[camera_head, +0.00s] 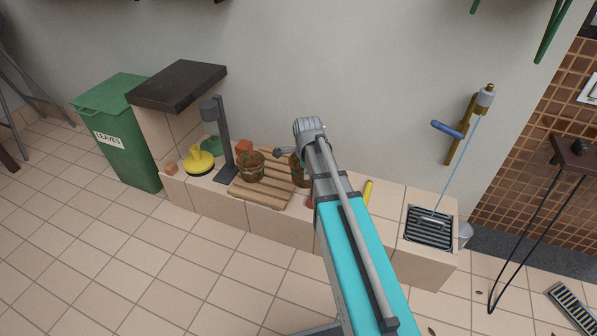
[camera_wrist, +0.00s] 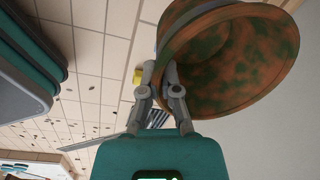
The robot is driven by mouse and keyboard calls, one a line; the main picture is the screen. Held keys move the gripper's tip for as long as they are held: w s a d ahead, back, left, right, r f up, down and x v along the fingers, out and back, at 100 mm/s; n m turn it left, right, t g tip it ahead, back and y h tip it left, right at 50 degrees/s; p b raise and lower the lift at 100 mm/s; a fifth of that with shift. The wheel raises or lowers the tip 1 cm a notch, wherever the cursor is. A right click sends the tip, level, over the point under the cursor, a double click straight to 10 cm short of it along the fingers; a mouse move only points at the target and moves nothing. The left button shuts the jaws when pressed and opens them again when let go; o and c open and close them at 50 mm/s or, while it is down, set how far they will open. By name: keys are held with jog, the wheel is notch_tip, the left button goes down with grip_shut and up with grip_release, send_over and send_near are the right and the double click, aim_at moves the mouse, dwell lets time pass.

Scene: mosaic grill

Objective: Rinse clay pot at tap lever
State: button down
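A brown clay pot with green blotches (camera_wrist: 235,60) fills the upper right of the wrist view. My gripper (camera_wrist: 161,70) has its two grey fingers on either side of the pot's rim, one inside and one outside, and looks closed on it. In the head view this pot (camera_head: 298,171) shows partly behind my arm, at the right side of a wooden slatted rack. A similar pot (camera_head: 252,167) stands on the rack to its left. The tap (camera_head: 485,97) is on the wall at the right, with a blue lever (camera_head: 447,130). A thin water stream (camera_head: 457,160) runs from it to the drain grate (camera_head: 430,226).
A tiled ledge (camera_head: 390,205) carries the slatted rack (camera_head: 262,195), a yellow plunger-like item (camera_head: 199,161) and a grey post (camera_head: 224,140). A green bin (camera_head: 122,140) stands left. A dark table (camera_head: 577,153) stands right. The floor in front is mostly clear.

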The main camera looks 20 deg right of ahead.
dwell(0.5)
notch_tip(320, 180, up, 8)
jog(key=p, duration=0.7)
jog(key=shift+f+p, duration=0.2)
jog(key=shift+p, duration=0.15)
jog(key=shift+d, duration=0.1)
